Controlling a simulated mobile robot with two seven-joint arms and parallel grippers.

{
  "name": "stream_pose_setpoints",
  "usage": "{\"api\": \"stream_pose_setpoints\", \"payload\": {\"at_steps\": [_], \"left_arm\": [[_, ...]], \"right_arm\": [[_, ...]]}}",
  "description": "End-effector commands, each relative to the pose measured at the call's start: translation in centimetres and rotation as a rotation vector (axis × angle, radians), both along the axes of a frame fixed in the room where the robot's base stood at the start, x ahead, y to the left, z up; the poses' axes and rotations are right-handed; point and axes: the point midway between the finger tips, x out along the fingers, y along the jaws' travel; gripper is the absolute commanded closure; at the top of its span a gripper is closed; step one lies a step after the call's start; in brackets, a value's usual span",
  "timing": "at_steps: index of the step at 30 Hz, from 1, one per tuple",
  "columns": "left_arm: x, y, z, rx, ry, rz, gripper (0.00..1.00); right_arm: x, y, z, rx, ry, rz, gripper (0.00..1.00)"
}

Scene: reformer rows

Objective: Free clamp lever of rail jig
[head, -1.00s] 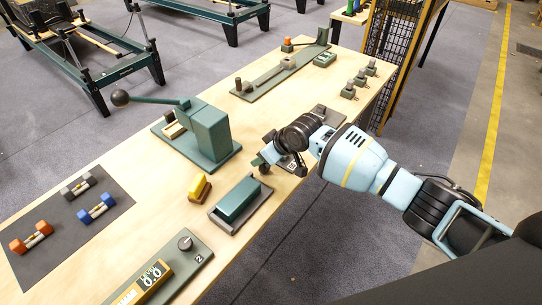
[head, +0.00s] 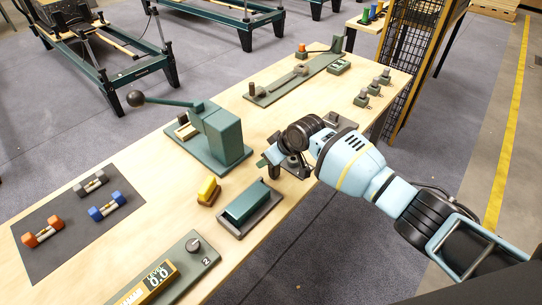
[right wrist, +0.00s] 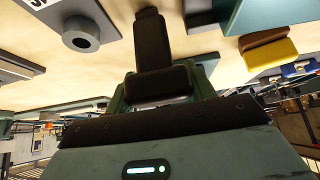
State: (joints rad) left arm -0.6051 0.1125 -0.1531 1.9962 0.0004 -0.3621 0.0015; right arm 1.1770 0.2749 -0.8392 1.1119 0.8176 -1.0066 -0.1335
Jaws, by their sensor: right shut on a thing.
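My right gripper (head: 271,158) is low over the bench's right edge, at a small dark plate (head: 298,168) with a white mark. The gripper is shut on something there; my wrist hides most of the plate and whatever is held. In the right wrist view, the dark finger parts (right wrist: 158,84) meet in the middle, with a dark upright piece (right wrist: 153,40) beyond them. I cannot tell whether that piece is the clamp lever. A grey plate with a round collar (right wrist: 80,34) lies at the upper left there. My left gripper is not in view.
A teal press with a ball-ended lever (head: 222,140) stands left of my gripper. A yellow block (head: 208,191) and a teal block on a tray (head: 247,203) are nearer. A long green rail (head: 300,78) and several small grey posts (head: 373,88) lie farther back.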

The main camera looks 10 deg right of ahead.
Motion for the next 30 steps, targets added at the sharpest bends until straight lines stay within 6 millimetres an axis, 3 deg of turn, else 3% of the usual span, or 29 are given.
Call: {"api": "stream_pose_setpoints", "payload": {"at_steps": [4, 5, 10, 20, 30], "left_arm": [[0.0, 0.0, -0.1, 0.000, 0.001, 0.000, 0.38], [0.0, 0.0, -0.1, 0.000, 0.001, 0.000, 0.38], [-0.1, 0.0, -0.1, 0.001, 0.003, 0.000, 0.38], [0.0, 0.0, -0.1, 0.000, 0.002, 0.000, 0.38], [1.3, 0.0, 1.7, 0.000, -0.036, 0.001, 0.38]], "right_arm": [[-0.1, 0.1, -0.2, 0.002, 0.000, 0.001, 0.87], [-0.1, 0.1, -0.3, 0.002, 0.002, 0.002, 0.44], [-0.1, 0.1, -0.2, 0.001, 0.002, 0.001, 0.24], [-0.2, -0.1, 0.2, 0.001, 0.001, 0.001, 0.24], [-2.2, -1.7, 4.2, 0.001, -0.004, 0.000, 0.24]]}}
